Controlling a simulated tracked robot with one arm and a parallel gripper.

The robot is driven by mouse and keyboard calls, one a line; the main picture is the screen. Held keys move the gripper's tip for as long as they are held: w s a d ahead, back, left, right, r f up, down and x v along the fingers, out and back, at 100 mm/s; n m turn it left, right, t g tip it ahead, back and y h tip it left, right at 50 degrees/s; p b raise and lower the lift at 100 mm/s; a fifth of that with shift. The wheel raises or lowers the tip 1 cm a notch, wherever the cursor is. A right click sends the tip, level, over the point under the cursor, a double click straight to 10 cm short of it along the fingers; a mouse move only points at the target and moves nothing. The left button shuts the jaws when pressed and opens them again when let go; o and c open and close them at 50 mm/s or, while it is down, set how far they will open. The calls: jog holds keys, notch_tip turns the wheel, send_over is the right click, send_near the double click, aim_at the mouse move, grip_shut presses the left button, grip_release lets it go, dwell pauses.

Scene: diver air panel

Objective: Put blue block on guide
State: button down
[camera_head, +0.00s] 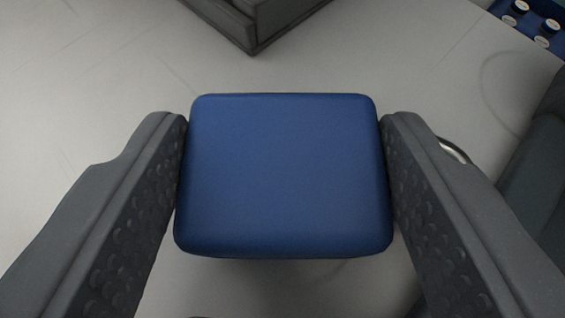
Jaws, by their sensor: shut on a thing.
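The blue block (283,175) fills the middle of the camera view, a rounded square seen from above. My gripper (284,150) is shut on it, with one dark grey, bumpy finger touching its left side and the other its right side. The surface under the block is mostly hidden by it, and I cannot tell how high it is held. I cannot tell for sure which thing in view is the guide.
A dark grey box-like thing (252,22) stands at the top, its corner pointing towards the block. A blue tray or panel with several white-topped round items (541,42) is at the top right. Dark shapes (545,165) line the right edge. Pale floor (80,80) is clear at left.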

jog(key=c, duration=0.5)
grip_release()
jog(key=shift+r, duration=0.1)
jog(key=p+v, duration=0.2)
jog(key=v, duration=0.8)
jog(key=shift+s+r+p, duration=0.25)
jog(key=shift+s+p, duration=0.1)
jog(key=shift+s+r, duration=0.2)
jog(key=shift+s, duration=0.4)
